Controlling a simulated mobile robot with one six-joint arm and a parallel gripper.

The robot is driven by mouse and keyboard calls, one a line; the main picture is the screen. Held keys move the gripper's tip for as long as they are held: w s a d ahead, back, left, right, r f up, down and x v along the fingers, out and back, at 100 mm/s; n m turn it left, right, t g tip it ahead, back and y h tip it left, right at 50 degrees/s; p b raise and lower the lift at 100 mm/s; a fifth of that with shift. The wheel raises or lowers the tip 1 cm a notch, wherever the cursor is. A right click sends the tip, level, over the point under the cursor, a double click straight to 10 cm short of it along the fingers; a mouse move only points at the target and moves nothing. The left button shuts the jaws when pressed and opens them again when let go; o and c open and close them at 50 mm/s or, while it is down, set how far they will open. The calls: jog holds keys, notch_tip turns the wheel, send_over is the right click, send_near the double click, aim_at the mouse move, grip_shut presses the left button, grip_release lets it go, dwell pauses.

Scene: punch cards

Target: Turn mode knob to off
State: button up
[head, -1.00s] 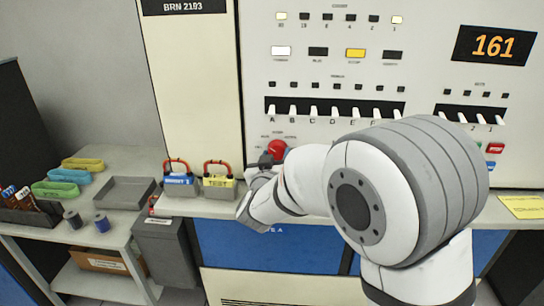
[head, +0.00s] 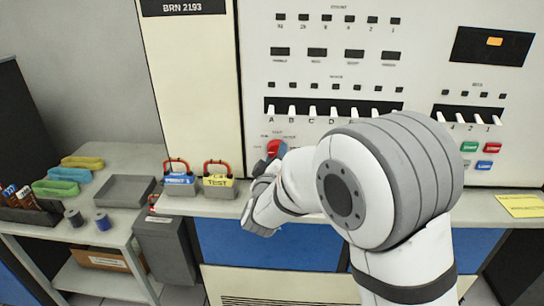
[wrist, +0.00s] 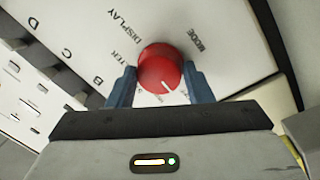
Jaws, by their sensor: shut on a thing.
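The red mode knob (head: 276,149) sits low on the left part of the cream console panel. In the wrist view the round knob (wrist: 160,70) carries a white pointer line, with the words MODE and DISPLAY printed around it. My gripper (wrist: 155,84) is shut on the knob, with one blue-grey finger on each side. In the head view my gripper (head: 268,166) is partly hidden behind my own wrist and arm. The word OFF cannot be read in the wrist view. The display (head: 494,44) is dark apart from a small orange block.
A yellow-labelled TEST box (head: 219,183) and a blue-labelled box (head: 180,182) stand on the ledge to the left. Green, red and blue buttons (head: 484,165) are at far right.

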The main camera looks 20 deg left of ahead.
jog(key=shift+n, duration=0.3)
jog(key=o, duration=1)
jog(key=s+d+b, duration=0.1)
jog(key=s, duration=0.6)
jog(key=shift+s+d+f+b, duration=0.15)
jog(key=shift+s+f+b, duration=0.15)
